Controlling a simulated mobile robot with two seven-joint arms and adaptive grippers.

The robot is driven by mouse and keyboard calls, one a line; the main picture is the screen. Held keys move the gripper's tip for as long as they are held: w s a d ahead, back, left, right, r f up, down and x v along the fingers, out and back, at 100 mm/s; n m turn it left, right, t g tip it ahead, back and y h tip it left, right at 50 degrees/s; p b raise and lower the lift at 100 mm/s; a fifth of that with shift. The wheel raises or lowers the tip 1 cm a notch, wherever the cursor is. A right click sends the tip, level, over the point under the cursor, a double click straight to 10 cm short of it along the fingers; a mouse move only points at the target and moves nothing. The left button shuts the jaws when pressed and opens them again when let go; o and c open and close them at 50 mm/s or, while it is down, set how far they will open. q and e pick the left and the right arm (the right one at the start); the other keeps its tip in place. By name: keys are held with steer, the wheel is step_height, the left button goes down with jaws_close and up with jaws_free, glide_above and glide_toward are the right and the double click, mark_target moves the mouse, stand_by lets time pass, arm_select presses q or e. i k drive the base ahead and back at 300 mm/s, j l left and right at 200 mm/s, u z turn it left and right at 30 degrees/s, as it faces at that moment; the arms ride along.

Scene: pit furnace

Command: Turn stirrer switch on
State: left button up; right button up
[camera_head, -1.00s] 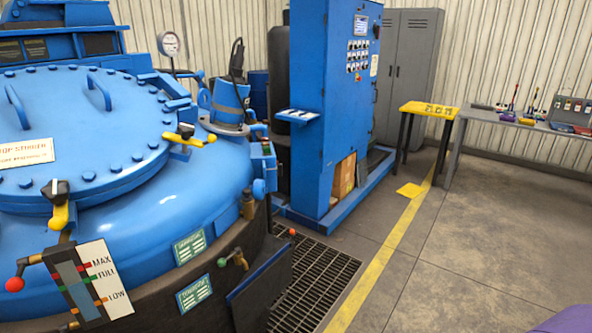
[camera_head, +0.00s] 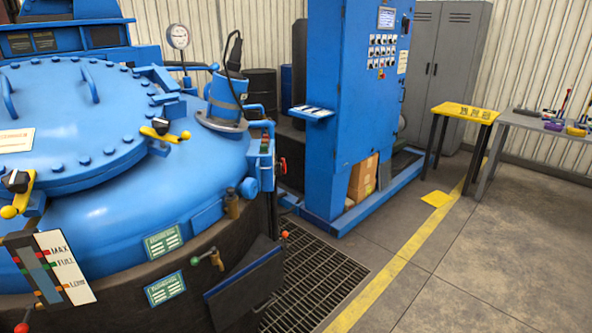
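A blue control cabinet (camera_head: 343,110) stands right of the pit furnace. Its upper right face carries a small screen (camera_head: 386,18) and rows of switches (camera_head: 382,50) with a red one lower down. The labels are too small to read, so I cannot tell which is the stirrer switch or how it is set. Neither of my grippers is in view.
A yellow stand (camera_head: 465,112) and a grey table (camera_head: 545,123) with small items are at the right. Grey lockers (camera_head: 440,70) stand behind. A floor grating (camera_head: 315,280) lies before the cabinet. The concrete floor (camera_head: 490,260) right of the yellow line (camera_head: 400,262) is clear.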

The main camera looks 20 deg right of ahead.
mark_target(279, 169)
steer(key=l, duration=0.75)
steer(key=i+l, duration=0.1)
steer(key=l, duration=0.65)
steer(key=i+l, duration=0.75)
steer(key=l, duration=0.15)
steer(key=l+z, duration=0.05)
